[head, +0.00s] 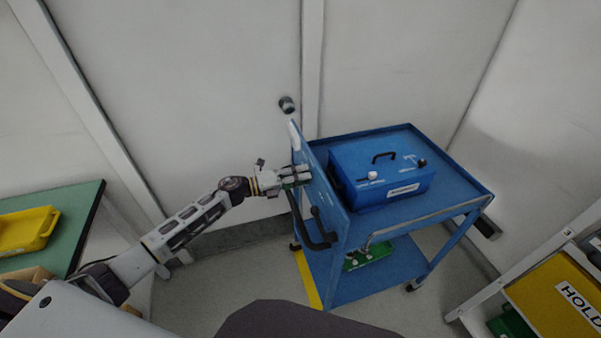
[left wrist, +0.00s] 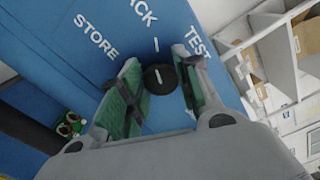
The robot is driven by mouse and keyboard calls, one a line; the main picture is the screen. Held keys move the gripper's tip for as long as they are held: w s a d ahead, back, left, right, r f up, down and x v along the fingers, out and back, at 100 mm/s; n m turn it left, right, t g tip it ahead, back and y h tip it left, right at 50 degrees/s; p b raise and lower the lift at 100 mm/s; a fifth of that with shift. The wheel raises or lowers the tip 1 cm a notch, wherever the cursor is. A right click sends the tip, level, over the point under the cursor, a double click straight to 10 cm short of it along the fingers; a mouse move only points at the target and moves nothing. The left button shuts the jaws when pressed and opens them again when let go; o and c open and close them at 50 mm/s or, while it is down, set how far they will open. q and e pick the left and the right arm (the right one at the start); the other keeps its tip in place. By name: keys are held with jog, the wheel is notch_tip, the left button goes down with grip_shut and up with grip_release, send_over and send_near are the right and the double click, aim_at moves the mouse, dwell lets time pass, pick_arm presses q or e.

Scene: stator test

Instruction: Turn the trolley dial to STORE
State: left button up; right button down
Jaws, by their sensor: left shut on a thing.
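The blue trolley (head: 440,165) stands against the wall in the head view. Its upright end panel faces my left gripper (head: 303,176). In the left wrist view the panel (left wrist: 60,45) carries the white words STORE, a partly cut-off word ending in "ACK", and TEST. The round black dial (left wrist: 159,78) sits below them, with a short white mark on its face pointing roughly up toward the middle word. My left gripper's green-padded fingers (left wrist: 157,92) are on either side of the dial and shut on it. The dial is hidden in the head view. My right gripper is not in view.
A blue box (head: 360,185) with a black handle sits on the trolley top. A black handle (head: 318,240) sticks out from the end panel below my gripper. A green table with a yellow tray (head: 25,232) is at left; a yellow HOLD panel (head: 560,295) is at lower right.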

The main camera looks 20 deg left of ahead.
pick_arm(q)
jog(key=shift+f+n+p, duration=0.2)
jog(key=shift+n+p, duration=2.75)
jog(key=shift+n, duration=2.35)
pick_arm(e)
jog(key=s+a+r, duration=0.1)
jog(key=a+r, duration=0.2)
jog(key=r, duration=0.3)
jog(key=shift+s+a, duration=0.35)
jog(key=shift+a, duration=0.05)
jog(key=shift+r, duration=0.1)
pick_arm(q)
jog(key=o, duration=0.9)
jog(key=shift+o, duration=0.4)
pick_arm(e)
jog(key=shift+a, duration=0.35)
